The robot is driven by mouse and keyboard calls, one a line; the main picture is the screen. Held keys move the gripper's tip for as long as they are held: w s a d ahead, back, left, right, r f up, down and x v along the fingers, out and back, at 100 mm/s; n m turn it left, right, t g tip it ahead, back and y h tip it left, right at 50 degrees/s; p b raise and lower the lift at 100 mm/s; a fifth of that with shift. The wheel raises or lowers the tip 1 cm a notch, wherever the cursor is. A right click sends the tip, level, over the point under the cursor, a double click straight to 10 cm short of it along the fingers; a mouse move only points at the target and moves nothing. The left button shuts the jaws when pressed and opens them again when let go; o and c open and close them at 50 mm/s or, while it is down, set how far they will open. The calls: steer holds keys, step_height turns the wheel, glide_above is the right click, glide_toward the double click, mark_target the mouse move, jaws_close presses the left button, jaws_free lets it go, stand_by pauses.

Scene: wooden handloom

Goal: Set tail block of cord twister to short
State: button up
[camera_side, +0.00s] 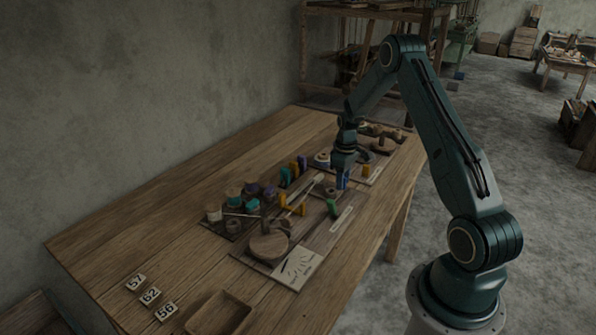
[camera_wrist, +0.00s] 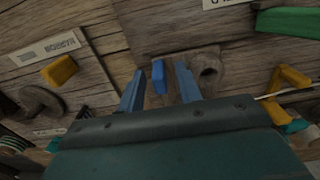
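A small blue handle (camera_wrist: 158,76) stands between the fingers of my gripper (camera_wrist: 160,88) in the wrist view, with gaps on both sides. The gripper is open, fingers pointing down at the board. A wooden block with a round hole (camera_wrist: 208,72) lies just right of the right finger; it may be the cord twister's tail block, but I cannot tell for sure. In the side view my gripper (camera_side: 343,180) is low over the middle right of the bench fixtures, and its fingers hide the blue handle. No readable "short" mark shows.
A green handle (camera_side: 332,207) is near a pale label strip (camera_side: 342,220). Yellow blocks (camera_wrist: 60,70) and (camera_wrist: 290,82) flank the gripper in the wrist view. A round wooden piece (camera_side: 268,247), coloured spools (camera_side: 250,190) and a wooden tray (camera_side: 220,314) stand on the bench.

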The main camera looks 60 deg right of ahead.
mark_target(333, 189)
jaws_close()
steer(key=shift+a, duration=3.8)
jaws_free()
steer(key=shift+r, duration=0.15)
step_height(333, 189, up, 14)
steer(key=shift+f, duration=0.2)
